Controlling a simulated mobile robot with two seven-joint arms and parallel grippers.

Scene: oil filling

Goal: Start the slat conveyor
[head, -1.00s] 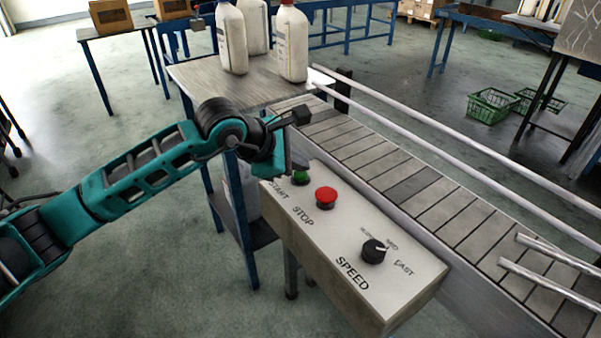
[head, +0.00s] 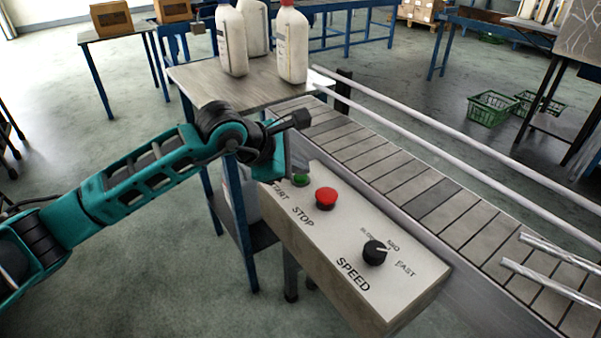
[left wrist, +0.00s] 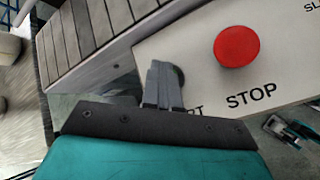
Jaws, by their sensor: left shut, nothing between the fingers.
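The control box (head: 335,230) stands beside the slat conveyor (head: 400,170). Its green START button (head: 301,181) is at the far end, next to the red STOP button (head: 326,198). A black SPEED knob (head: 375,253) is at the near end. My left gripper (head: 291,172) is shut and empty, pointing down right at the START button and partly hiding it. A small gap or light contact cannot be told apart. In the left wrist view the closed fingers (left wrist: 162,86) cover most of the START button; the STOP button (left wrist: 236,46) is clear of them. My right gripper is out of view.
White bottles (head: 292,45) stand on a table (head: 205,80) at the conveyor's far end. Guide rails (head: 450,148) run along the belt, with short rods (head: 550,275) at lower right. Green crates (head: 491,108) lie on the floor behind. The floor at left is open.

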